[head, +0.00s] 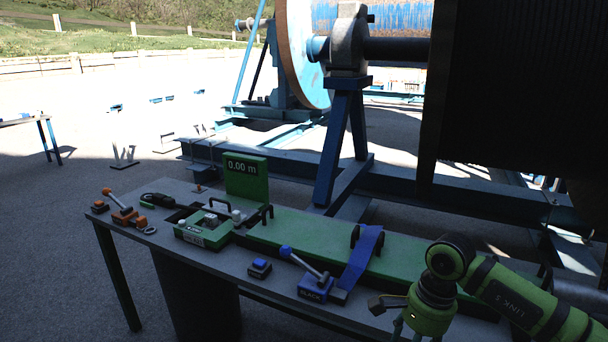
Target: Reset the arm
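My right arm comes in from the lower right, green and black. Its gripper (408,330) points down at the bottom edge, over the front right part of the table. Its fingertips are cut off by the frame, so I cannot tell whether it is open or shut. I see nothing held in it. My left gripper is not in view. On the grey table (225,262) stands a green measuring unit (206,229) with a display (245,176) reading 0.00 m. A blue-knobbed lever (313,281) labelled BLACK and an orange lever device (126,213) also stand there.
A blue button box (259,268) sits left of the blue-knobbed lever. A blue strap (362,257) crosses the long green rail (320,238). A large reel (300,50) on a blue steel frame (343,155) stands behind the table. A dark panel (520,90) blocks the upper right.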

